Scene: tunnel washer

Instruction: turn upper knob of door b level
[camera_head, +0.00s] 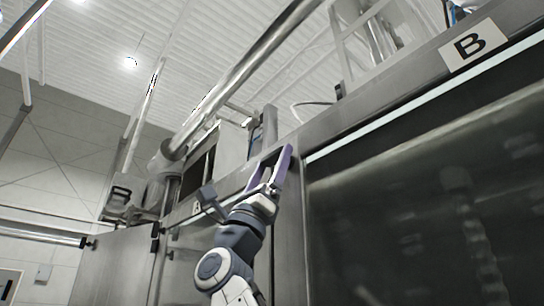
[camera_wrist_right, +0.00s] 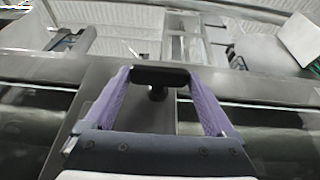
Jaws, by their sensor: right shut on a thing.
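The door marked B (camera_head: 430,190) is a large dark glossy panel on the right in the head view. Its upper knob (camera_wrist_right: 160,76) shows in the right wrist view as a black bar on a short dark stem. The bar lies about level across that picture. My right gripper (camera_head: 270,165) reaches up to the frame strip left of door B. Its purple fingers sit at the two ends of the bar, shut on it. In the head view the knob is hidden by the fingers. My left gripper is not in view.
A white B label (camera_head: 473,45) is on the frame above the door. A small A label (camera_head: 197,208) marks the unit to the left. A large pipe (camera_head: 245,75) and rails run overhead. The steel frame is close around my right gripper.

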